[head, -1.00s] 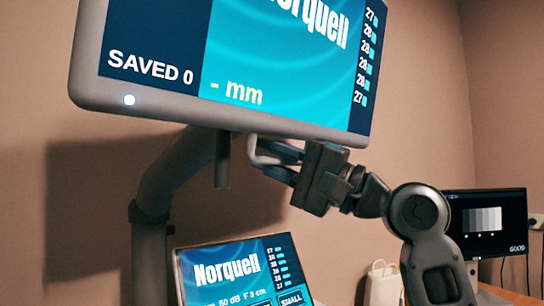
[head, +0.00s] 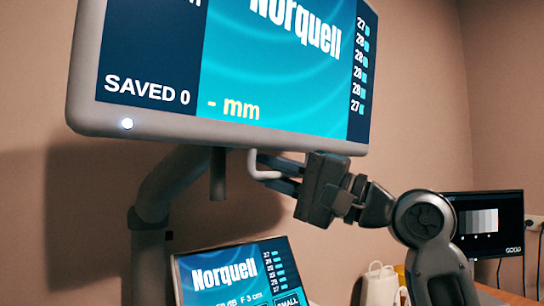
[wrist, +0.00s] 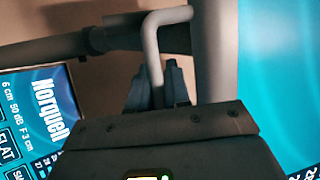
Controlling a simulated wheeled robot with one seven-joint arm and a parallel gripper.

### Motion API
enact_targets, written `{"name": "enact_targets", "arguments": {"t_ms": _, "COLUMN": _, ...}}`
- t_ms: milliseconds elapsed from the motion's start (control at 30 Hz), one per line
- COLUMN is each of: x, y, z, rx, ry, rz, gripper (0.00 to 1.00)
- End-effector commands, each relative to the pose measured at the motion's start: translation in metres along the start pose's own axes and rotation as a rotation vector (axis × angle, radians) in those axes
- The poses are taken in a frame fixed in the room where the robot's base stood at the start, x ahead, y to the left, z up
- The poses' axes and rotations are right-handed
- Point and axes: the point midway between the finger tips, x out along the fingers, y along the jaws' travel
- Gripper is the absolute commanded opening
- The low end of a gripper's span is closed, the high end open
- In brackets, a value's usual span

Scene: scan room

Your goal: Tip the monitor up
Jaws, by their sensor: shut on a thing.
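The monitor (head: 225,75) fills the upper left of the head view on a curved grey arm (head: 165,190). Its screen shows "Norquell", "SAVED 0" and "- mm". A pale bent handle (head: 258,166) hangs below its lower edge. My gripper (head: 272,172) is shut on this handle, just under the monitor. In the wrist view the handle (wrist: 152,50) runs down between the dark fingers (wrist: 160,84), and the monitor's screen (wrist: 280,70) stands at the right. The fingertips are partly hidden by the gripper body.
A smaller touch panel (head: 240,275) with "Norquell" on it is below the monitor, near my gripper. A white bag-like object (head: 381,285) and a second dark monitor (head: 485,222) stand at the right. A plain wall is behind.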

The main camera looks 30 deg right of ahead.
Motion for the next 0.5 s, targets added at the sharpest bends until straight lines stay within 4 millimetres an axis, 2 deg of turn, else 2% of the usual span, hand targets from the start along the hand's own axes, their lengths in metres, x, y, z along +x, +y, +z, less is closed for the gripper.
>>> {"name": "enact_targets", "arguments": {"t_ms": 33, "x": -0.001, "y": -0.005, "z": 0.0, "rx": 0.007, "ry": 0.001, "rz": 0.013, "gripper": 0.0}}
{"name": "enact_targets", "arguments": {"t_ms": 233, "x": -0.016, "y": -0.004, "z": 0.006, "rx": 0.01, "ry": 0.001, "rz": 0.025, "gripper": 0.0}}
{"name": "enact_targets", "arguments": {"t_ms": 500, "x": -0.018, "y": -0.002, "z": 0.006, "rx": 0.01, "ry": 0.002, "rz": 0.027, "gripper": 0.0}}
